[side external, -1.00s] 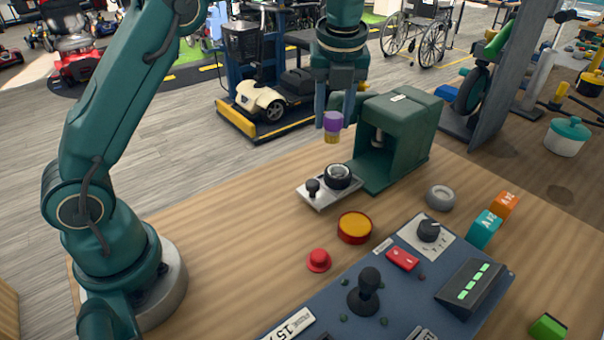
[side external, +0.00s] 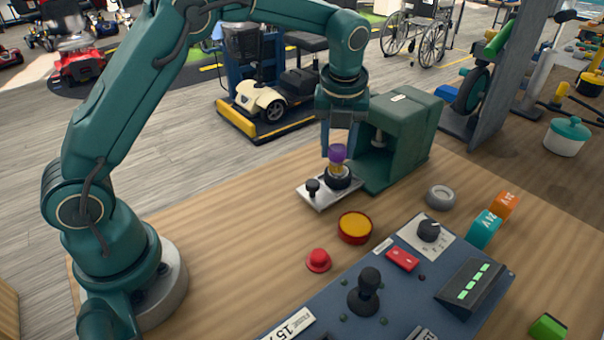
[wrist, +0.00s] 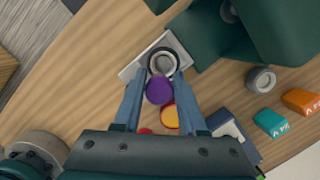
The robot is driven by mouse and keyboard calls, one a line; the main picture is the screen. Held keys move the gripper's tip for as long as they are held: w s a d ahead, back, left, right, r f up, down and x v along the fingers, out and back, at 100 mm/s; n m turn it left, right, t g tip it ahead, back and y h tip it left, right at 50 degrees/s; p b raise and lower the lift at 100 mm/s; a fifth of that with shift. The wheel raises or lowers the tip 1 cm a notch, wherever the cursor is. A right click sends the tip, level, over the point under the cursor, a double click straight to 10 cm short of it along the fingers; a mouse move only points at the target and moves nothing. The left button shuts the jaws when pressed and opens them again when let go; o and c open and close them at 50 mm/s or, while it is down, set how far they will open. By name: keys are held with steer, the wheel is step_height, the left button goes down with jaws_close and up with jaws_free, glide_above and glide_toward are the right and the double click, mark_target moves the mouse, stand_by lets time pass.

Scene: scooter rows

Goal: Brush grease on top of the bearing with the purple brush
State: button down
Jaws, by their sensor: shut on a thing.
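The purple brush (side external: 338,153) is held upright between the fingers of my gripper (side external: 337,143), with its pale bristles pointing down. The bearing (side external: 338,178) is a dark ring on a small metal plate (side external: 318,198) with a black knob. In the side view the bristles are at the bearing's top; whether they touch it I cannot tell. In the wrist view the round purple top of the brush (wrist: 159,90) lies between the fingertips, just below the bearing (wrist: 163,61). An open red tin with yellow-orange content (side external: 355,226), seemingly the grease, stands in front.
A green press-like housing (side external: 402,135) stands right behind the bearing. A grey ring (side external: 440,196), a red knob (side external: 318,260), teal (side external: 485,229) and orange (side external: 504,206) blocks and a blue control panel (side external: 340,315) are around. The table's left front is clear.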

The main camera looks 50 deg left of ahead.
mark_target(338, 144)
steer(key=shift+f, duration=0.45)
steer(key=shift+w+f, duration=0.35)
steer(key=shift+f, duration=0.25)
steer(key=shift+w, duration=1.7)
steer(key=shift+s, duration=1.95)
steer(key=shift+s+r, duration=0.1)
steer(key=shift+r, duration=3.95)
